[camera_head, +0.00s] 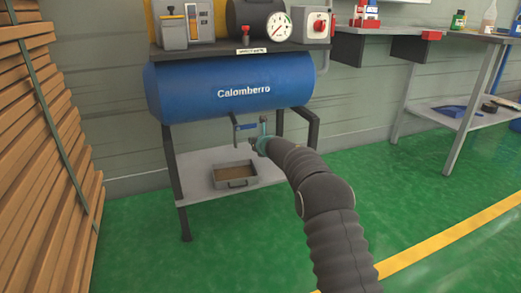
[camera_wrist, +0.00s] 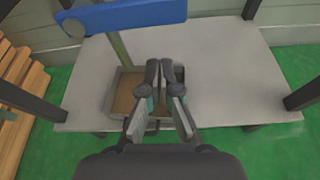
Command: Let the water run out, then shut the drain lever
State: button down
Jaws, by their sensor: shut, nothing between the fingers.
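A blue tank (camera_head: 185,90) marked "Calomberro" stands on dark legs. Under it, the blue drain lever (camera_head: 247,127) lies about level; it shows large at the upper left in the wrist view (camera_wrist: 135,17). A tan-green strip runs down from the valve toward the tray; I cannot tell if it is water or pipe. A grey tray (camera_head: 235,184) with a brown inside sits on the shelf below. My gripper (camera_head: 260,140) is close by the lever. In the wrist view my gripper (camera_wrist: 160,72) is shut and empty, apart from the lever and in front of the tray.
The pale lower shelf (camera_head: 198,187) has bare room around the tray. Dark stand legs (camera_head: 174,165) rise at its corners. Stacked wooden boards (camera_head: 40,150) stand at the left. A workbench (camera_head: 470,118) with bottles stands at the right. Green floor in front is clear.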

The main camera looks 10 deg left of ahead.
jog(key=p+v, duration=0.1)
jog(key=v, duration=0.9)
jog(key=shift+s+a, duration=0.1)
